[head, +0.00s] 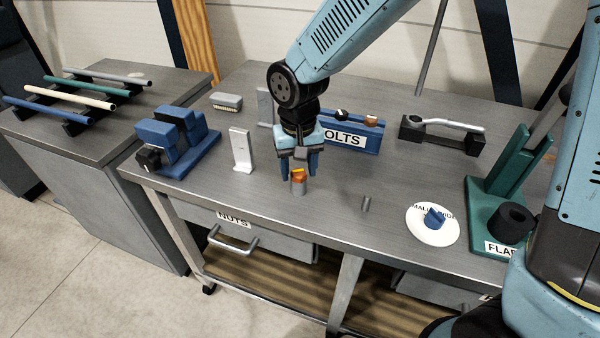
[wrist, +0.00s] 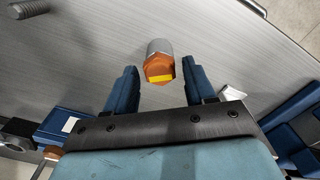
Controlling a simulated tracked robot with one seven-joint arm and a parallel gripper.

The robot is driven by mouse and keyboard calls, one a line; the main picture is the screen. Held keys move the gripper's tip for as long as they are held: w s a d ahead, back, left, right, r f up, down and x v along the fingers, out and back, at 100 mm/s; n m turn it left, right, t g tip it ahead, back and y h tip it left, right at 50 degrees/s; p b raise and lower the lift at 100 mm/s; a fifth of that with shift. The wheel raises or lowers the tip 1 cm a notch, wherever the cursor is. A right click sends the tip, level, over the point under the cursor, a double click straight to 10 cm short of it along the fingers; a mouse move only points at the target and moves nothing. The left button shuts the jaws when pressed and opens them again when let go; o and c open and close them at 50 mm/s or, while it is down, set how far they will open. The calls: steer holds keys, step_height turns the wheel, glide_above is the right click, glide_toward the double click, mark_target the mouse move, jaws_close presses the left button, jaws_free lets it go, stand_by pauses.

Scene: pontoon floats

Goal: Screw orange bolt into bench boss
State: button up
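The orange bolt (head: 298,175) stands upright at the front middle of the bench, its head on top of a grey cylindrical boss (head: 299,188). In the wrist view its orange hex head (wrist: 155,66) has a yellow patch, with the grey boss (wrist: 160,46) behind it. Whether the thread is seated is hidden. My gripper (head: 297,170) points down over the bolt. Its two blue fingers are open, one on each side of the head, with a gap on both sides in the wrist view (wrist: 160,82).
A short grey stud (head: 366,204) stands right of the boss. A white dish (head: 421,235) holds a blue piece, beside a green stand (head: 481,205). A blue bolts bin (head: 370,142) is behind; white brackets (head: 241,152) and a blue vise (head: 197,157) are left.

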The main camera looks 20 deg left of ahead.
mark_target(299, 172)
steer(key=shift+r, duration=2.95)
step_height(299, 172, up, 14)
steer(key=shift+f, duration=0.15)
